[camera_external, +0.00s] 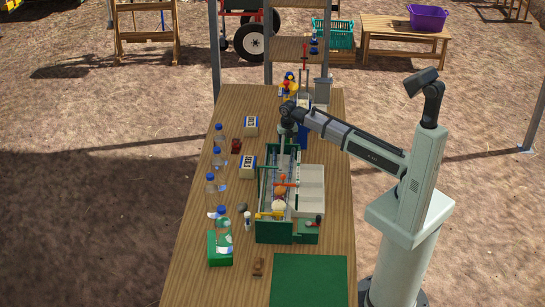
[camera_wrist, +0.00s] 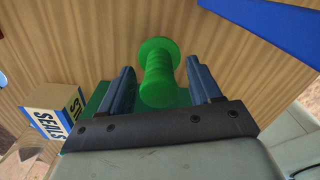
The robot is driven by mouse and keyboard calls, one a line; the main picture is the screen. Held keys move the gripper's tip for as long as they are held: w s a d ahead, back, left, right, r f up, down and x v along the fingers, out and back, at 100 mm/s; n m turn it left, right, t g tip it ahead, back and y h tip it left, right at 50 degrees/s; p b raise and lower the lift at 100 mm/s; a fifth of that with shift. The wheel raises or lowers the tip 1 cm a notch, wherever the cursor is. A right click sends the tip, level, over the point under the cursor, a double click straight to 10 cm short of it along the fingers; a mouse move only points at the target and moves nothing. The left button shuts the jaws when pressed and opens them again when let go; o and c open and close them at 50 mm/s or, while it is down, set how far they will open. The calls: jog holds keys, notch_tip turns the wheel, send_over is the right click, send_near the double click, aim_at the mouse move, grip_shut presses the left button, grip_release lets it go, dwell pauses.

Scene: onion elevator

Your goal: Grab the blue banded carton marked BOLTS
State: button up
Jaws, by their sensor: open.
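Two small white cartons with blue bands stand on the left half of the table: a farther carton (camera_external: 251,125) and a nearer carton (camera_external: 247,167). Their lettering is too small to read in the external view, so I cannot tell which is BOLTS. In the wrist view a blue-banded carton marked SEALS (camera_wrist: 53,112) is at the lower left. My gripper (camera_external: 287,124) is over the table, right of both cartons. In the wrist view my gripper (camera_wrist: 160,68) is open, with a green ribbed handle (camera_wrist: 158,72) showing between its fingers; I cannot tell whether they touch it.
A green-framed machine (camera_external: 262,205) stands mid-table. Clear bottles with blue caps (camera_external: 211,190) line the left side. A dark red block (camera_external: 236,146) lies between the cartons. A blue box (camera_external: 304,136) is right of my gripper. A green mat (camera_external: 308,280) covers the near right.

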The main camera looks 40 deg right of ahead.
jog(key=shift+c, duration=0.3)
jog(key=c, duration=1)
jog(key=shift+r, duration=0.1)
jog(key=shift+c, duration=0.2)
notch_tip(320, 180, up, 18)
